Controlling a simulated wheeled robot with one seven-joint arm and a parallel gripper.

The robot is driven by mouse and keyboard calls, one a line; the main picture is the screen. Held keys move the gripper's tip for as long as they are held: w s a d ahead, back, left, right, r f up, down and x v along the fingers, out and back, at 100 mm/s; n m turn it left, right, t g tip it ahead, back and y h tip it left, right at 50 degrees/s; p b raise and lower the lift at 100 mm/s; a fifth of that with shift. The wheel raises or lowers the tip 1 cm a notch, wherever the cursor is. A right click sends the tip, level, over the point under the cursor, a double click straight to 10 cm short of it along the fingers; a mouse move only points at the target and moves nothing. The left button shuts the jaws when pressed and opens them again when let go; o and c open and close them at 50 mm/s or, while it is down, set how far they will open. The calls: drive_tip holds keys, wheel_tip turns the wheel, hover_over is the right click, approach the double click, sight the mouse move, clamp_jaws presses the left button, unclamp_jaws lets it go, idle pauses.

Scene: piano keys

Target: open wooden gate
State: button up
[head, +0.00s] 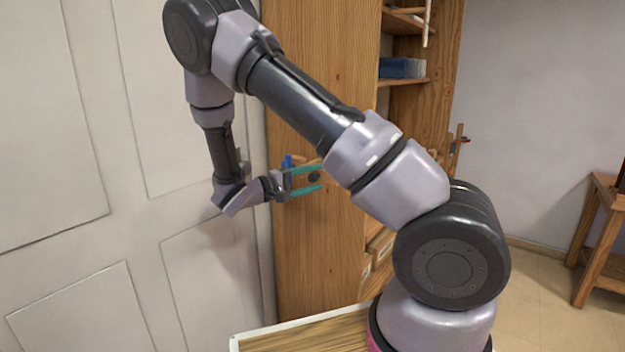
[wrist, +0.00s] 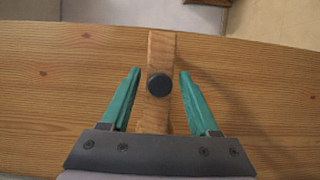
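A tall wooden panel (head: 320,110), which I take for the wooden gate, stands behind my gripper in the head view. In the wrist view its grained face (wrist: 55,90) fills most of the picture. A lighter wooden strip (wrist: 161,50) with a round dark knob (wrist: 158,85) lies in front of this face. My gripper (head: 318,178) has teal fingers; in the wrist view it (wrist: 160,75) is open. One finger is on each side of the strip and knob, with a visible gap on both sides. Whether the fingertips touch the panel cannot be told.
A white panelled door (head: 140,170) stands left, close to my wrist. Shelves with a blue box (head: 402,68) are right of the panel. A wooden stool or table (head: 600,240) stands far right, with bare floor (head: 545,300) before it.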

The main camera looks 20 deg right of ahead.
clamp_jaws()
idle(1.2)
